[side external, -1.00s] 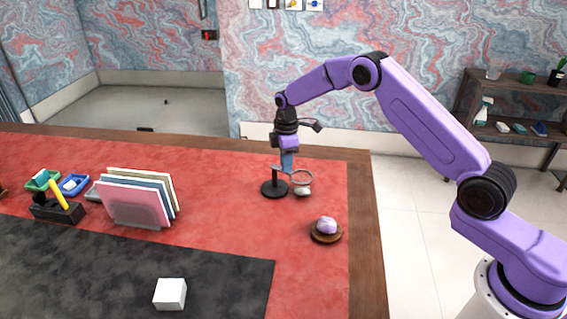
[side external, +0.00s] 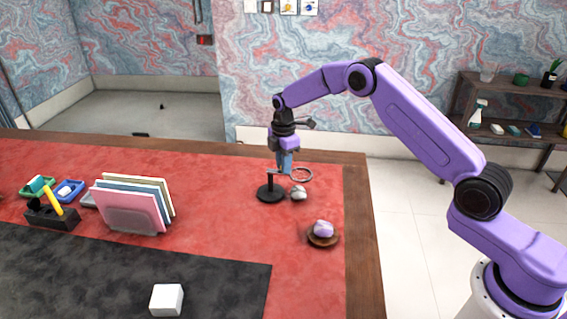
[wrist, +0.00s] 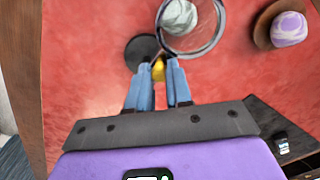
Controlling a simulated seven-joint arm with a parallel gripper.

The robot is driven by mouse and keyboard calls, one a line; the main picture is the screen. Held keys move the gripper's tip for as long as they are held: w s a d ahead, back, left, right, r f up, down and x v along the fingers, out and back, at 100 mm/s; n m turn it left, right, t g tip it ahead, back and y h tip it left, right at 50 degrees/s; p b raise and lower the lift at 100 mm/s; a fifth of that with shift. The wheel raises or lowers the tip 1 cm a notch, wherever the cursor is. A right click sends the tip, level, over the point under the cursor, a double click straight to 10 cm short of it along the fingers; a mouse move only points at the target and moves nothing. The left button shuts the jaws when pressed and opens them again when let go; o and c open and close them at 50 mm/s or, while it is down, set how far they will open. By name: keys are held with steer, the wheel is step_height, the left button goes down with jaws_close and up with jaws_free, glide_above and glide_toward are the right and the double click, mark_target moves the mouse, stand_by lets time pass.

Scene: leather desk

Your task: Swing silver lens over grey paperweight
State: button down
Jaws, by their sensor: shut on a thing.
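The silver lens (side external: 301,174) is a round ring on an arm from a stand with a black disc base (side external: 271,194). The grey paperweight (side external: 298,193) sits on the red leather just right of the base, below the ring. In the wrist view, the lens ring (wrist: 220,40) overlaps the grey paperweight (wrist: 180,16), which shows in its left part. My gripper (side external: 285,170) is down at the stand. In the wrist view my gripper (wrist: 160,72) has its blue fingers closed around a small yellow part beside the ring. The fingers hide some of that part.
A purple-and-white stone on a brown wooden dish (side external: 323,240) stands front right of the lens. A file rack (side external: 132,220), a white cube (side external: 167,299) and small trays (side external: 70,190) lie farther left. Red leather between the rack and the stand is clear.

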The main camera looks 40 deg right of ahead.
steer(key=c, duration=1)
jaws_free()
step_height(320, 180, up, 18)
steer(key=shift+f, duration=0.25)
